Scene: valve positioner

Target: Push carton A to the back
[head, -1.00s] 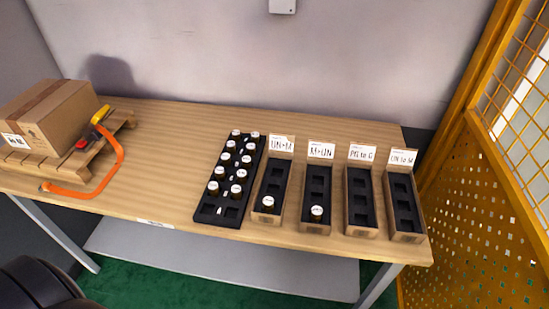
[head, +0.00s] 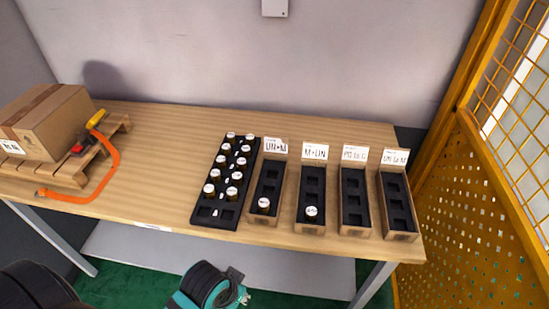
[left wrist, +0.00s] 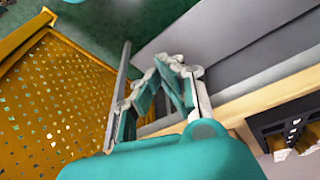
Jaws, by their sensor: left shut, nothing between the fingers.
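Four open cardboard cartons with black inserts stand in a row on the table's right half: the first (head: 285,207), second (head: 299,215), third (head: 343,221) and fourth (head: 392,226) from the left. Each has a white label at its back. I cannot tell which is carton A. My right gripper is not in view.
A black tray (head: 203,219) of bottles stands left of the cartons. A brown box (head: 50,115) sits on a wooden pallet (head: 75,170) with an orange strap at left. Yellow mesh fencing (head: 470,200) stands right of the table. Bare tabletop (head: 165,150) lies left of the tray.

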